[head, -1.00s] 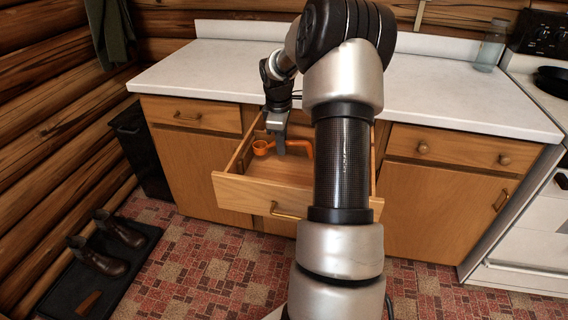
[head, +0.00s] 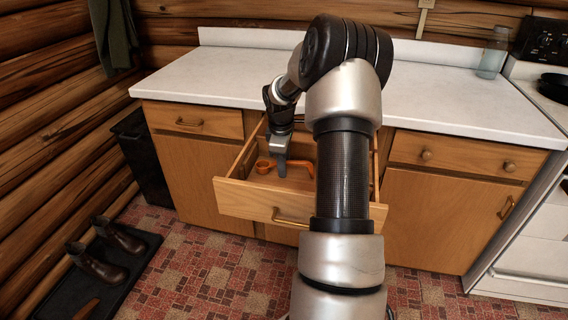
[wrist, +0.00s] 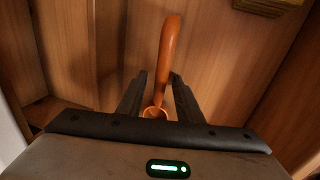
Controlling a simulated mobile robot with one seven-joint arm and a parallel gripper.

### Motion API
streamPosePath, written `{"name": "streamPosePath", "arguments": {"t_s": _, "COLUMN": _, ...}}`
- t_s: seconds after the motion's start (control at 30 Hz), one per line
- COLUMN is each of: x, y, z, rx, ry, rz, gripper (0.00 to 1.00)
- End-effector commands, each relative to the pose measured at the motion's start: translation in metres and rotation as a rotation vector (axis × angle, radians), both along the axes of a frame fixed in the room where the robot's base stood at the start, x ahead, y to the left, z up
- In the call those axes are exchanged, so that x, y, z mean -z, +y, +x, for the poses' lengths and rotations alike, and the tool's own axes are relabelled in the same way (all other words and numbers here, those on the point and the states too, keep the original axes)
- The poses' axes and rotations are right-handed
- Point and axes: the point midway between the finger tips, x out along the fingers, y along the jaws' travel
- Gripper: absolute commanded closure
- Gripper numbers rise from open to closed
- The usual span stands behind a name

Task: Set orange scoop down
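The orange scoop (head: 263,166) is inside the open wooden drawer (head: 245,196), its cup at the left and its handle reaching right. It appears to rest on the drawer bottom. In the wrist view, the scoop's handle (wrist: 168,50) runs between and beyond the fingers, and its cup shows low between them. My gripper (head: 281,176) points down into the drawer at the scoop. In the wrist view my gripper (wrist: 159,76) has its fingers apart, with a clear gap on the left of the handle and little on the right.
The white countertop (head: 230,75) is above the drawer. Drawer walls stand close around my gripper. A glass jar (head: 493,52) is at the counter's right, beside the stove (head: 545,85). Boots (head: 95,265) on a mat are at the floor's left.

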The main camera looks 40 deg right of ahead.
Motion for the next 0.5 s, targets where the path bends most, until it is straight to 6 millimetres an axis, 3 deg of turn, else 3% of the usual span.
{"name": "streamPosePath", "arguments": {"t_s": 0.27, "x": -0.009, "y": 0.001, "z": 0.000, "rx": 0.000, "ry": -0.002, "rz": -0.001, "gripper": 0.67}}
{"name": "streamPosePath", "arguments": {"t_s": 0.5, "x": -0.055, "y": 0.007, "z": -0.005, "rx": 0.000, "ry": -0.004, "rz": -0.003, "gripper": 0.67}}
